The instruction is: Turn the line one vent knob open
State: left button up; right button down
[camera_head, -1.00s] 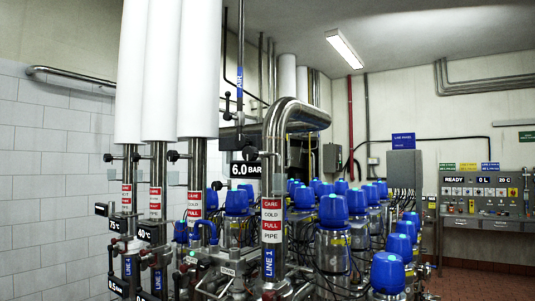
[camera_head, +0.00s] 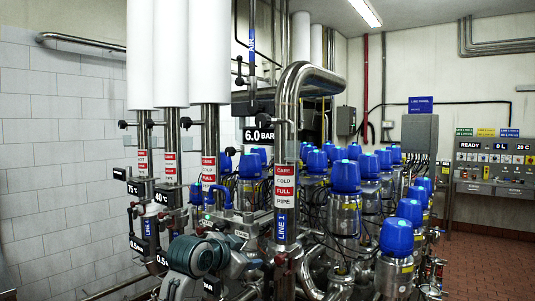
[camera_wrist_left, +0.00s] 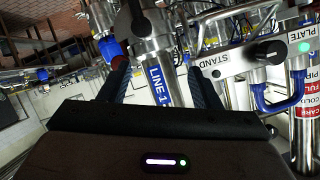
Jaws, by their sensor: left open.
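The line one pipe (camera_head: 287,190) stands upright in the middle of the head view, with a blue LINE 1 label (camera_head: 281,226). My left gripper (camera_head: 222,252) is low and left of that label, its fingertips hard to make out there. In the left wrist view its two dark fingers (camera_wrist_left: 157,72) are apart, and the LINE 1 pipe (camera_wrist_left: 158,86) shows between them; I cannot tell whether they touch it. A dark handle-like part (camera_wrist_left: 136,20) and a red knob-like part (camera_wrist_left: 118,62) show near the fingers. I cannot tell which is the vent knob. My right gripper is not visible.
Several blue-topped valves (camera_head: 345,178) crowd the space right of the pipe. White-wrapped pipes (camera_head: 208,50) stand to the left. A STAND plate (camera_wrist_left: 212,66) and a blue handle (camera_wrist_left: 275,100) show close by in the wrist view. Open floor (camera_head: 480,240) lies at the right.

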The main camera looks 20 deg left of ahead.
pick_arm(q)
notch_tip(320, 180, up, 17)
jog(key=w+m+t+h, duration=0.1)
jog(key=m+t, duration=0.1)
jog(key=m+t+h, duration=0.2)
send_near(260, 120)
jog(key=w, duration=0.3)
jog(key=p+x, duration=0.1)
jog(key=x, duration=0.2)
jog(key=p+x, duration=0.2)
jog(key=x, duration=0.1)
jog(key=d+p+x, duration=0.1)
jog(key=p+x, duration=0.1)
jog(key=shift+w+d, duration=0.15)
jog(key=shift+w, duration=0.05)
jog(key=shift+w+d+f, duration=0.1)
jog(key=shift+w, duration=0.3)
jog(key=shift+w+d+f, duration=0.1)
jog(key=shift+w, duration=0.3)
jog(key=shift+c, duration=0.3)
jog(key=c, duration=0.9)
